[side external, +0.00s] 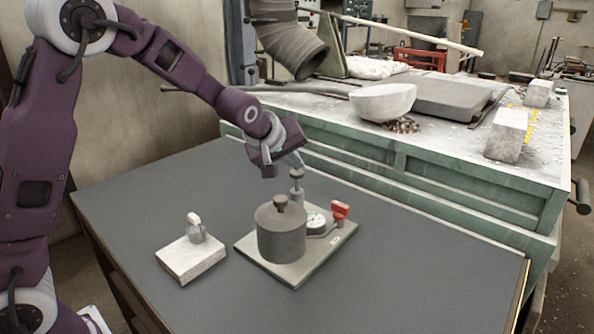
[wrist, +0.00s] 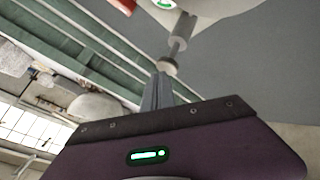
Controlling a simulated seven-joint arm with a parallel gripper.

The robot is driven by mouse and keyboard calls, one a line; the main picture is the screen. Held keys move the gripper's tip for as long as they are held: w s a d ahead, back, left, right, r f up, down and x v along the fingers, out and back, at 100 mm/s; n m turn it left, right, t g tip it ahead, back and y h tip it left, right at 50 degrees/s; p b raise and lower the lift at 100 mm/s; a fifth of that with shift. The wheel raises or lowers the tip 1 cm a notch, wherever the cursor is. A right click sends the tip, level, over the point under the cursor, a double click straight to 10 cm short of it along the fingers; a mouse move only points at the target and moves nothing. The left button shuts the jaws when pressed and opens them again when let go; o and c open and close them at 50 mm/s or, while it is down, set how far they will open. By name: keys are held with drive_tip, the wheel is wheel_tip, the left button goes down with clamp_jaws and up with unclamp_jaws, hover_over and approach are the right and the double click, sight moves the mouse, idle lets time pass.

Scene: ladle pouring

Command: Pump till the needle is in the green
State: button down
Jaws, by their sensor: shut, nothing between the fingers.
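The pump (side external: 297,188) stands upright at the back of a flat base plate (side external: 286,272), with a round knob on its thin rod. The dial gauge (side external: 316,221) lies on the plate beside a dark grey lidded pot (side external: 281,232); its needle is too small to read. In the wrist view only the gauge's edge (wrist: 165,4) shows, with a bit of green. My gripper (side external: 299,163) is shut and empty, just above the pump knob. In the wrist view its fingertips (wrist: 163,78) are close to the knob (wrist: 167,66); I cannot tell whether they touch.
A red-handled part (side external: 340,211) stands at the plate's right corner. A pale block (side external: 190,262) with a small grey knobbed object (side external: 195,228) on it is to the left. The dark table (side external: 400,280) is clear at right and front. A green workbench (side external: 450,185) stands behind.

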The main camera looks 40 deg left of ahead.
sight(295, 173)
drive_tip(key=shift+f, duration=1.55)
idle(0.9)
drive_tip(key=shift+r, duration=2.3)
drive_tip(key=shift+r, duration=0.1)
drive_tip(key=shift+r, duration=2.4)
